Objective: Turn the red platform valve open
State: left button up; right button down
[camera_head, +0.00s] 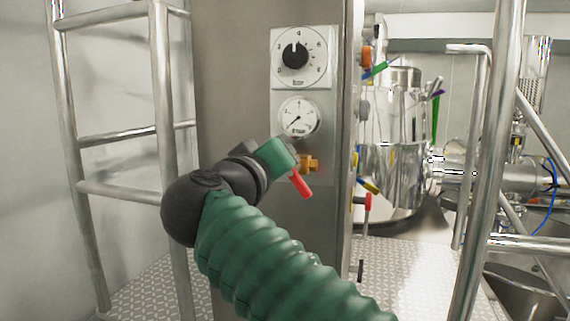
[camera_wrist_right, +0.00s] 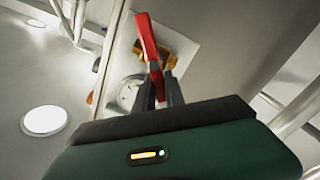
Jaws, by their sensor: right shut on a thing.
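The red valve handle (camera_head: 302,185) slants down to the right beside its brass body (camera_head: 310,163), low on the grey panel under a gauge. My right gripper (camera_head: 293,168) reaches the handle from the left in the head view, where its green body hides the fingertips. My left gripper is not in view.
A black dial knob (camera_head: 295,55) and a round gauge (camera_head: 299,118) sit above the valve. Metal railings (camera_head: 165,130) stand at left and at right (camera_head: 490,130). A steel vessel (camera_head: 395,115) with other coloured handles stands behind the panel, at right.

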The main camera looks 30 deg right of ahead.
jog(key=shift+w+a+f+n+b, duration=0.2)
jog(key=shift+f+n, duration=0.25)
jog(key=shift+n, duration=1.3)
jog(key=shift+w+a+f+n+b, duration=0.15)
jog(key=shift+f+n+b, duration=0.25)
jog(key=shift+n, duration=1.4)
jog(key=shift+w+a+f+n+b, duration=0.2)
jog(key=shift+f+n, duration=0.35)
jog(key=shift+n, duration=1.2)
jog(key=shift+f, duration=0.1)
jog(key=c, duration=1.6)
grip_release()
jog(key=shift+o, duration=1)
jog(key=shift+w, duration=0.15)
